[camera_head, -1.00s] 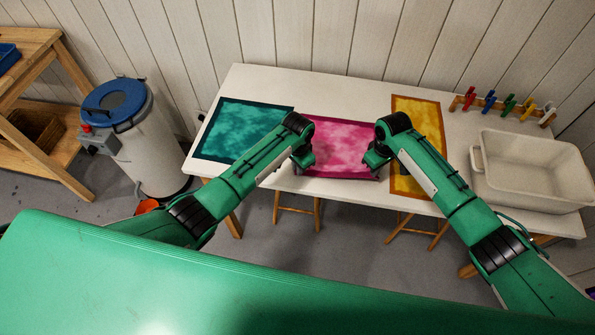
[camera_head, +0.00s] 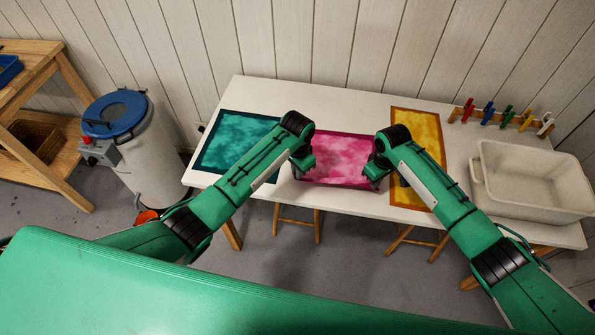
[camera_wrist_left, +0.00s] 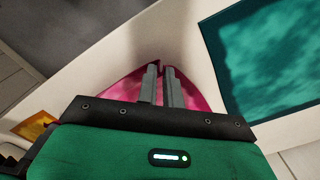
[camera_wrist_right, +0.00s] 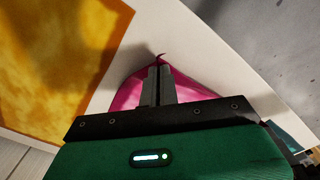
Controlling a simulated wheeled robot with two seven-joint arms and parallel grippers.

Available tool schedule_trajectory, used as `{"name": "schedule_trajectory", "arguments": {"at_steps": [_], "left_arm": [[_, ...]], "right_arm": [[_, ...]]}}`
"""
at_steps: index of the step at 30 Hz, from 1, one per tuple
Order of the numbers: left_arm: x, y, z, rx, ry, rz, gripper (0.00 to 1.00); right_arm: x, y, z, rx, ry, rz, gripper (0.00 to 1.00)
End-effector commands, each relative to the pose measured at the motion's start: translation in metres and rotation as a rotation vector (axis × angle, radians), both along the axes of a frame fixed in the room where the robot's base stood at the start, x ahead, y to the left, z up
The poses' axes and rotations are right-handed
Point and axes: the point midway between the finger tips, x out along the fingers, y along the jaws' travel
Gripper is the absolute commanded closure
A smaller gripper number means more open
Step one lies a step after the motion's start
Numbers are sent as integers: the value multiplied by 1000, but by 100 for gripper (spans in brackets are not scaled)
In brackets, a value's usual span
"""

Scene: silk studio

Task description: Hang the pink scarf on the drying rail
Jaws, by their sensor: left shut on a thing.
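The pink scarf (camera_head: 343,158) lies at the middle of the white table, near its front edge. Both my arms reach to its two sides. My left gripper (camera_head: 302,173) is at the scarf's left side; in the left wrist view its fingers (camera_wrist_left: 160,80) are shut on a corner of the pink cloth. My right gripper (camera_head: 373,180) is at the right side; in the right wrist view its fingers (camera_wrist_right: 159,80) are close together on the other pink corner, with a small tip of cloth beyond them. I see no drying rail in these views.
A teal cloth (camera_head: 237,142) lies left of the scarf and a yellow-orange cloth (camera_head: 418,135) right of it on the white table (camera_head: 275,98). A pale basin (camera_head: 530,180) and a strip of coloured pegs (camera_head: 500,117) are at the right. A blue-lidded drum (camera_head: 118,112) stands left.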

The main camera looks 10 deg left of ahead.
Motion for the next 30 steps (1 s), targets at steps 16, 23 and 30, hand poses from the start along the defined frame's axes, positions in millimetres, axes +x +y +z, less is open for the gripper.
{"name": "schedule_trajectory", "arguments": {"at_steps": [16, 23, 30], "left_arm": [[-14, 0, 48, 7, -43, -51, 100], [-24, 1, 74, 13, -70, -86, 100], [-34, 1, 103, 18, -99, -122, 100]], "right_arm": [[-17, 1, 48, -5, -41, 35, 100], [-28, 2, 75, -7, -69, 59, 100], [-39, 2, 104, -12, -98, 83, 100]]}}
